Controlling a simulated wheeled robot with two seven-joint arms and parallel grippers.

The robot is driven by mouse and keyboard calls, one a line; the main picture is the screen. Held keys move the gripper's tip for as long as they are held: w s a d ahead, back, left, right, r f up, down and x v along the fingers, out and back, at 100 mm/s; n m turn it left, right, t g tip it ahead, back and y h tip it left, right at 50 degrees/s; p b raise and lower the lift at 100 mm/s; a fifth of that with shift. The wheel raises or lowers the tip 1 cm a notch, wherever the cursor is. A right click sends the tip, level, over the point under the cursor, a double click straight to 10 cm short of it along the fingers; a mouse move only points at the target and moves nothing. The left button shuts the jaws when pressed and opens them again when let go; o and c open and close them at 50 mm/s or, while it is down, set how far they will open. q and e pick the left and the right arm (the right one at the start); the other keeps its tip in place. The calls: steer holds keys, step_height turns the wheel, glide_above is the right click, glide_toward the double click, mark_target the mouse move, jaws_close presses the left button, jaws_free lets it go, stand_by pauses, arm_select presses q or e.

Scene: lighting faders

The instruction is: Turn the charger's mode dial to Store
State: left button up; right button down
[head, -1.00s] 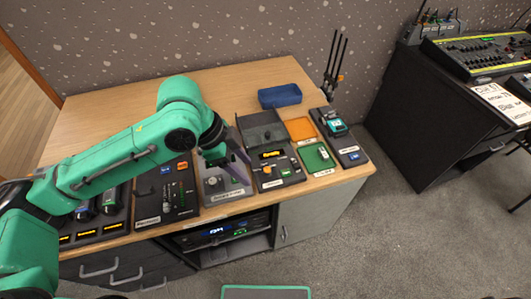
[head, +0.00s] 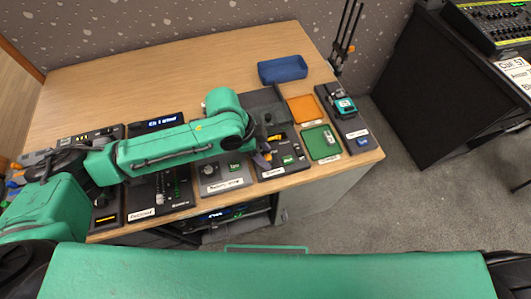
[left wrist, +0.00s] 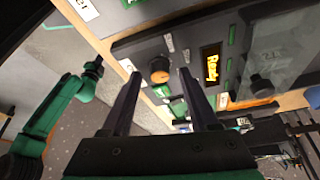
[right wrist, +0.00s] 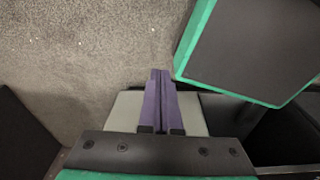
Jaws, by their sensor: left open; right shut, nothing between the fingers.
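The charger (head: 295,166) is a dark box near the right part of the desk's front edge. In the left wrist view it has an orange round dial (left wrist: 160,70), small white labels around it and a lit display (left wrist: 211,66) reading "Ready". I cannot tell which label the dial points to. My left gripper (head: 262,159) is open over the charger's left side. In its wrist view the fingertips appear on either side of the dial; whether they touch it is unclear. My arm hides the dial in the head view. My right gripper (right wrist: 160,75) is shut and empty, above the floor.
A grey panel (head: 210,187) stands left of the charger. A green tray (head: 320,143), an orange tray (head: 305,109) and a tester-like device (head: 342,104) are to its right. The desk's back left is bare.

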arm_select(q)
steer(key=shift+d+f, duration=0.1)
steer(key=shift+f, duration=0.15)
jaws_close()
arm_select(e)
steer(key=shift+s, duration=0.55)
steer(key=shift+r, duration=0.1)
